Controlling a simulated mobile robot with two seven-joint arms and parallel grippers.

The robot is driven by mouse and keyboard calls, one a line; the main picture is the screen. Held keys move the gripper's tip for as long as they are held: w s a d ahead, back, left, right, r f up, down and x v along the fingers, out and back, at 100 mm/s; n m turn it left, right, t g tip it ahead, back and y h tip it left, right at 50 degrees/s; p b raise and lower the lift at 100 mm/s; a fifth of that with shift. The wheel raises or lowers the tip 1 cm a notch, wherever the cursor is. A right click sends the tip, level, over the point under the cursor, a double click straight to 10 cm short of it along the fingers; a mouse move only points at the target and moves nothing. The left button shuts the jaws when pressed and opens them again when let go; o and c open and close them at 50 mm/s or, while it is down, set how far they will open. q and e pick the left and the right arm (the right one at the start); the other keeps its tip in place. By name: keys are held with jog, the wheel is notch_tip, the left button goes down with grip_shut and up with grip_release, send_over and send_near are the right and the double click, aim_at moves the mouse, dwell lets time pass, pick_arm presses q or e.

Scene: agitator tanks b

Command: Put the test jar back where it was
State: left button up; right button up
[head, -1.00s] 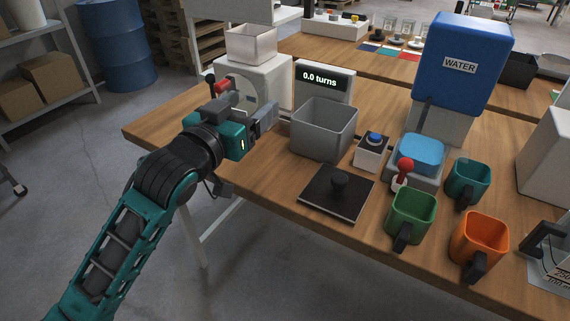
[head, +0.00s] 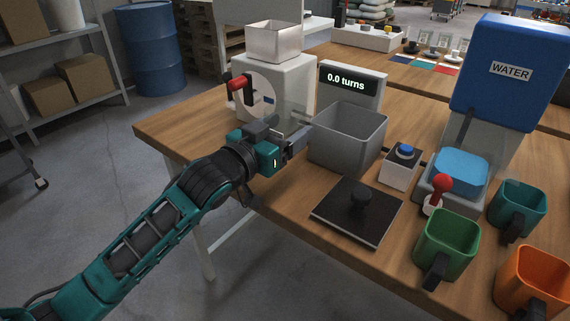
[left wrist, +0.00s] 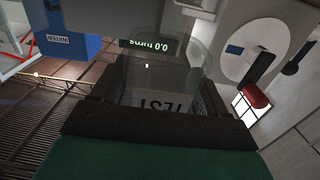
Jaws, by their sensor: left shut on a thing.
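The test jar is clear and hard to see. In the head view the jar (head: 291,112) is a faint see-through shape in front of the white machine, just left of the grey bin (head: 352,148). My left gripper (head: 300,140) is shut on it and holds it by the table's left front edge. Whether the jar touches anything below is hidden. My right gripper is not in view.
The white machine (head: 300,85) with a red-handled crank (head: 238,84) stands behind the gripper. A "0.0 turns" display (head: 347,84) is behind the bin.

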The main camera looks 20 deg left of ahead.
pick_arm(q)
jog(key=shift+f, duration=1.3)
notch_tip(320, 180, down, 4)
jog(key=shift+r+b, duration=0.1)
jog(key=shift+b, duration=0.65)
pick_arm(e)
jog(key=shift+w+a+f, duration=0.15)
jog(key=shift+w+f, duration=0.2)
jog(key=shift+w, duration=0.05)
pick_arm(q)
jog(key=o, duration=1.8)
jog(key=shift+o, duration=0.2)
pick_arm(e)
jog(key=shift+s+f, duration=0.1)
